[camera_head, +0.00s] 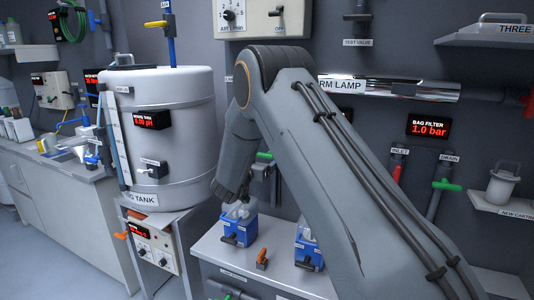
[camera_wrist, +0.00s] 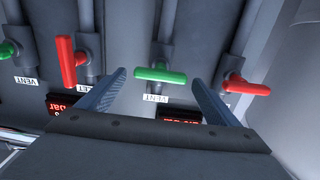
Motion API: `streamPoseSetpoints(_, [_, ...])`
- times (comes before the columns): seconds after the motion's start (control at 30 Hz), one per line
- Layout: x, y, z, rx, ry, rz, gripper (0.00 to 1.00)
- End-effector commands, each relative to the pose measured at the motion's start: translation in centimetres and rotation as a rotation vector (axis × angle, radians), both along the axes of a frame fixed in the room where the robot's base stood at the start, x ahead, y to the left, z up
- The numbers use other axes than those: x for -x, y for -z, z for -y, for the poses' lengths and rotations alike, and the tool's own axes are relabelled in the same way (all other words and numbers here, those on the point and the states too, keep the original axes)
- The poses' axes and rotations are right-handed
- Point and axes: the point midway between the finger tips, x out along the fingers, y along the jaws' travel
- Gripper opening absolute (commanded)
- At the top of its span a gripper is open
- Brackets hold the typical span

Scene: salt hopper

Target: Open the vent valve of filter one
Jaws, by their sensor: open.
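In the wrist view, a green valve handle (camera_wrist: 161,75) lies crosswise on a grey pipe, above a label reading VENT (camera_wrist: 155,98). My gripper (camera_wrist: 158,78) is open and empty. Its two fingers stand on either side of this handle in the picture; I cannot tell how much depth lies between. No filter number is readable, so I cannot tell which vent is filter one's. In the head view my arm covers much of this area.
A red handle (camera_wrist: 67,62) is close left of my left finger, another (camera_wrist: 246,85) right of my right finger. A red display (camera_wrist: 178,121) is partly hidden behind my gripper. In the head view, blue boxes (camera_head: 240,231) (camera_head: 308,257) and an orange handle (camera_head: 262,259) are on the shelf.

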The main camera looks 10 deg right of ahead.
Motion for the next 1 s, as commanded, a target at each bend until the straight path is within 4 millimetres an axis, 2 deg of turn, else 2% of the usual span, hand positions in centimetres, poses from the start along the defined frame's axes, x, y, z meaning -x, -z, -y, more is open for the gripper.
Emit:
streamPoseSetpoints(0.2, [-1.9, -0.1, 1.4, -0.001, -0.001, 0.001, 0.85])
streamPoseSetpoints(0.53, [-2.3, 0.0, 1.7, -0.001, -0.001, -0.001, 0.85])
streamPoseSetpoints(0.57, [-2.3, 0.0, 1.7, -0.001, -0.001, -0.001, 0.83])
streamPoseSetpoints(0.8, [-2.3, 0.0, 1.6, -0.001, -0.002, -0.001, 0.44])
streamPoseSetpoints(1.0, [-2.3, 0.0, 1.6, 0.008, -0.002, -0.007, 0.44])
